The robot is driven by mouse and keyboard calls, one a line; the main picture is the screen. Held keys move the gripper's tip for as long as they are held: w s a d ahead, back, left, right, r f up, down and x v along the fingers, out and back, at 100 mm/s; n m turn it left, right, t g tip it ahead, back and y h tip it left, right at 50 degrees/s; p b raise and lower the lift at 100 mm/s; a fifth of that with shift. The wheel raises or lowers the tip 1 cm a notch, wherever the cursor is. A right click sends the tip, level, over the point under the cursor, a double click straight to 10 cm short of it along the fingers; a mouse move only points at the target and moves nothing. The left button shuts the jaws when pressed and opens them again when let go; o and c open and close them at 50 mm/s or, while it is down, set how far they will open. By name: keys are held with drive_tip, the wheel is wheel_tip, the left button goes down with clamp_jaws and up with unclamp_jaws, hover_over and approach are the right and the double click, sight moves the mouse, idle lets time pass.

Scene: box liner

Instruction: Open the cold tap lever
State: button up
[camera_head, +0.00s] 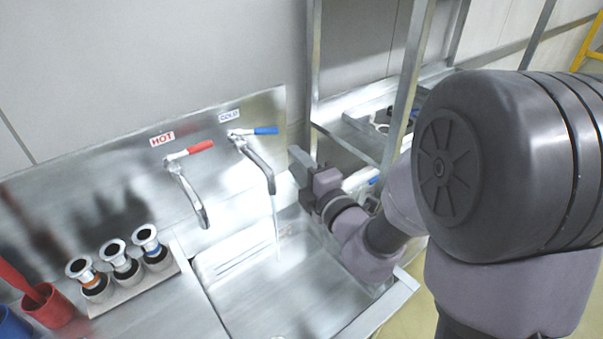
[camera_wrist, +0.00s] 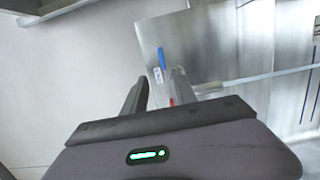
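The cold tap (camera_head: 258,163) has a blue lever (camera_head: 266,131) that points right along the wall, under a COLD label (camera_head: 229,116). A thin stream of water (camera_head: 276,228) falls from its spout into the sink. My gripper (camera_head: 300,163) is to the right of the cold tap and apart from the lever. In the wrist view the two fingers stand apart with nothing between them, so my gripper (camera_wrist: 160,76) is open. The blue lever (camera_wrist: 162,57) shows beyond the fingertips in that view. The lever's base is partly hidden there by a finger.
The hot tap's red lever (camera_head: 200,147) is left of the cold tap. The steel sink (camera_head: 235,270) lies below. A metal rack post (camera_head: 313,60) rises behind my gripper.

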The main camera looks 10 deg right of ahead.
drive_tip(key=shift+b+v, duration=0.85)
drive_tip(key=shift+v, duration=0.05)
drive_tip(key=shift+f, duration=0.2)
